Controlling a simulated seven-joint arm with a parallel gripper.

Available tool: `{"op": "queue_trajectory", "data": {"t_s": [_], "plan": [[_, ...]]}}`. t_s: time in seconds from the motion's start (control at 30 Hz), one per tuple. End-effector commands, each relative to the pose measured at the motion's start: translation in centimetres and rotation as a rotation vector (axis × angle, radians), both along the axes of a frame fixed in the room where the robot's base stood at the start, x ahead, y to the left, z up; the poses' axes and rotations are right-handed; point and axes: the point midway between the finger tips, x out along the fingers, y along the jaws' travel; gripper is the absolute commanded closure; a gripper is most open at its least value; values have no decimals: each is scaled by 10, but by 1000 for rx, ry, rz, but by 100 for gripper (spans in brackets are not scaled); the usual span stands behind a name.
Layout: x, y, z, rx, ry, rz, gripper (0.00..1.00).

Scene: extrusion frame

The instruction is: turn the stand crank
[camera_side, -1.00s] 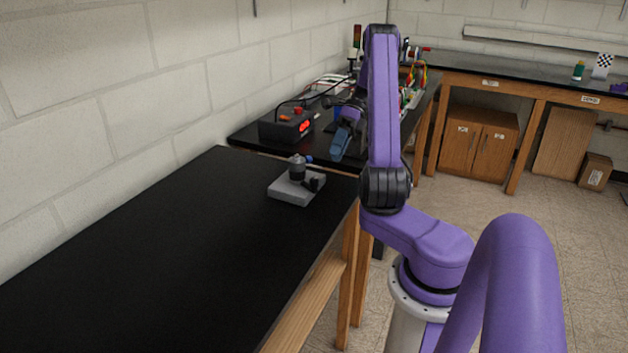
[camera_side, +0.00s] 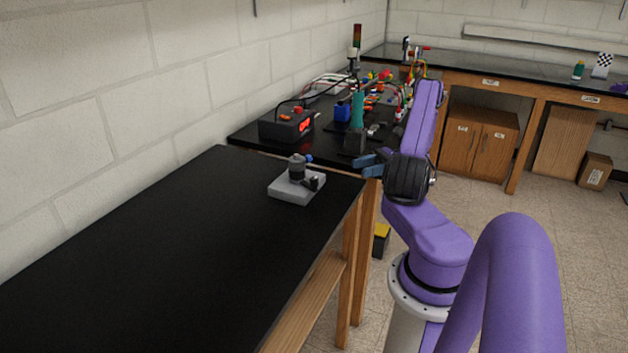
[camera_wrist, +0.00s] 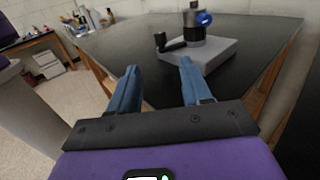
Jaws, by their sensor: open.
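The stand is a light grey square base (camera_side: 289,190) near the far right corner of the black table. A dark grey upright post (camera_side: 297,168) with a blue piece on it rises from the base. A dark crank with a handle (camera_side: 311,182) sits at its side; the crank handle also shows in the wrist view (camera_wrist: 162,42). My gripper (camera_side: 366,165) is right of the stand, past the table's edge, its blue fingers pointing left. In the wrist view my gripper (camera_wrist: 158,82) is open and empty, its fingers spread short of the stand and apart from the crank.
The black table (camera_side: 150,260) is bare around the stand. Behind it, a second bench carries a black box with a red display (camera_side: 287,125), cables and several small parts. A yellow-topped box (camera_side: 381,238) is on the floor below. A wall runs along the left.

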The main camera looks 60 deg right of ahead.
Motion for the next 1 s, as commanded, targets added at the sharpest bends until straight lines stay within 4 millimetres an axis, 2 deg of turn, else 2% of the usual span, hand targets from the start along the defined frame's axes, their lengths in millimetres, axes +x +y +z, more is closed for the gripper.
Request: {"op": "queue_trajectory", "data": {"t_s": [0.7,1.0], "plan": [[82,100,0,1,6,5,52],[103,124,0,0,5,3,52]]}}
